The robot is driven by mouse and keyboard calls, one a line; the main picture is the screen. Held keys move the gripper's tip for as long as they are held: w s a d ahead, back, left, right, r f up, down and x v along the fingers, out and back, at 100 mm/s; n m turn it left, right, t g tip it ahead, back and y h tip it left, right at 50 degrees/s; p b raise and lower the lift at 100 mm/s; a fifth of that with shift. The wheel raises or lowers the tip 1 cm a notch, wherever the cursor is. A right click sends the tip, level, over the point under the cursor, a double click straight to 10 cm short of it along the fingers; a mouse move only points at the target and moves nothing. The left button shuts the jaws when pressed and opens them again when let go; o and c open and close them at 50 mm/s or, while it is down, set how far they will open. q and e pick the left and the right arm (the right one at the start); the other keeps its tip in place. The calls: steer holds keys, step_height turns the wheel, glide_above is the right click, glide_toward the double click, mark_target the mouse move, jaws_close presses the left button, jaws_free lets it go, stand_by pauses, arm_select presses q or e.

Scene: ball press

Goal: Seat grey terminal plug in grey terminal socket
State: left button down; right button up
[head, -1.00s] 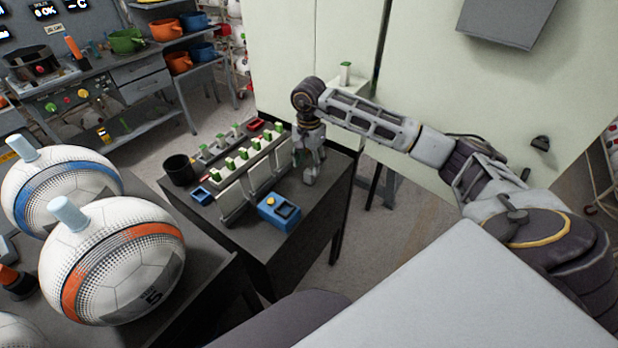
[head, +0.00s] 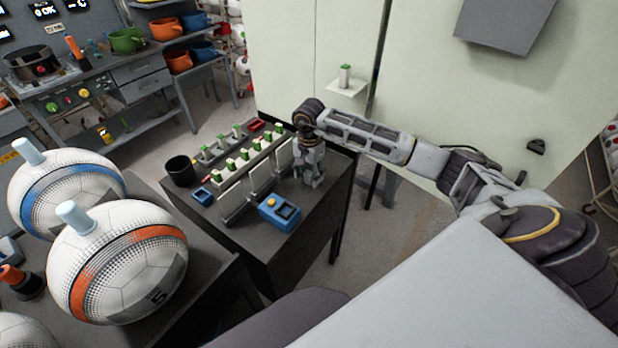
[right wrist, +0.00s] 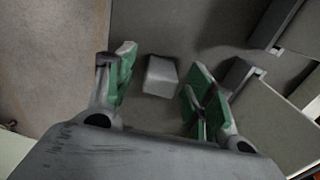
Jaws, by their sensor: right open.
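In the right wrist view, a small light grey block (right wrist: 160,76), apparently the grey terminal plug, stands on the dark table top. My right gripper (right wrist: 152,80) is open, with its green-padded fingers on either side of the block and apart from it. In the head view, my right gripper (head: 313,180) points down at the right end of the dark table (head: 275,248) and hides the block. I cannot make out which part is the grey terminal socket. My left gripper is not in view.
Upright light panels (head: 262,172) stand left of my right gripper, before a row of green-topped pieces. A blue box (head: 279,213) with a yellow button sits at the front edge. A black cup (head: 181,171) stands at the left. Two balls (head: 115,265) are nearer, lower left.

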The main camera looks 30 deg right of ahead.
mark_target(309, 172)
steer(key=shift+c, duration=0.3)
steer(key=c, duration=1.1)
steer(key=shift+o, duration=0.2)
steer(key=shift+r+b, duration=0.9)
steer(key=shift+r, duration=4.05)
